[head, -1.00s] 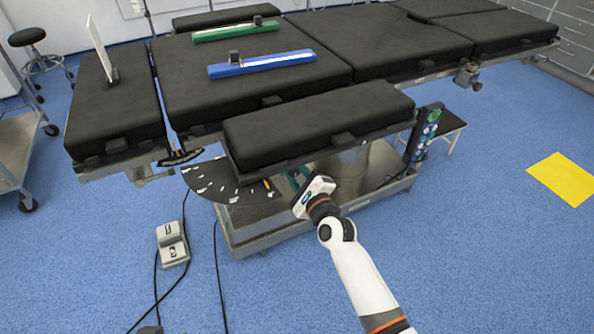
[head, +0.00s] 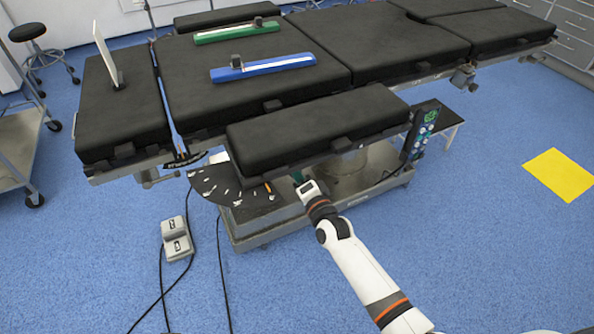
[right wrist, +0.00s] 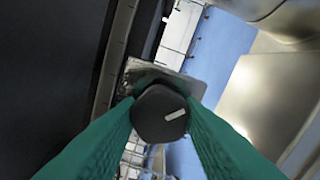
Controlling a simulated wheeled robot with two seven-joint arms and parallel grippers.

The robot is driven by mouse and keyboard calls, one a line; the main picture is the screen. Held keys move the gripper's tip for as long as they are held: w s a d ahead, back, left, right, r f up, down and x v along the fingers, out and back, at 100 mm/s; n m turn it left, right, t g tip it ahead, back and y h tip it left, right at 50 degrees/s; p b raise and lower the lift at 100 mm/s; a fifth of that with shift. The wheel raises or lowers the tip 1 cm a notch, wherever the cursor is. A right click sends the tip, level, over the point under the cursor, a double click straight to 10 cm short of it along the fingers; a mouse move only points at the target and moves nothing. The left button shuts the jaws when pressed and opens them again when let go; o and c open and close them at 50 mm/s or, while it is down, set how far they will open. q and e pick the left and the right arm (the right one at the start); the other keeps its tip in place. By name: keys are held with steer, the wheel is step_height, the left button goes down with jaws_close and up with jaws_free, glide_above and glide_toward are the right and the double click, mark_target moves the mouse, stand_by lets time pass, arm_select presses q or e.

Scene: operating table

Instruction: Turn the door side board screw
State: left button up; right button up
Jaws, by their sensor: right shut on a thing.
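The side board screw is a dark, many-sided knob (right wrist: 160,113) with a white mark on its face, in the middle of the right wrist view. It sits in front of a metal bracket (right wrist: 190,84) under the side board. My right gripper (right wrist: 158,128) has its green fingers on either side of the knob and is shut on it. In the head view my right gripper (head: 303,180) reaches under the near edge of the black side board (head: 315,128), which hides its fingertips and the knob. My left gripper is not in view.
A hand control (head: 420,130) hangs at the side board's right end. A foot pedal (head: 175,238) with cables lies on the floor. Open blue floor lies in front.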

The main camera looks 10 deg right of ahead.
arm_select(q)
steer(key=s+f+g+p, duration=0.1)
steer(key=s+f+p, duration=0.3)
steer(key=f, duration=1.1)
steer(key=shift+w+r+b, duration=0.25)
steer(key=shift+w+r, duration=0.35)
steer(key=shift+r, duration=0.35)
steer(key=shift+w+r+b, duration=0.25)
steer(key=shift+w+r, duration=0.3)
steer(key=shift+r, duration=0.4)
arm_select(e)
steer(key=shift+d+f+n, duration=0.1)
steer(key=shift+f+n, duration=0.05)
steer(key=shift+n, duration=13.35)
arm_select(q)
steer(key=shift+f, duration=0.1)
arm_select(e)
steer(key=o, duration=1)
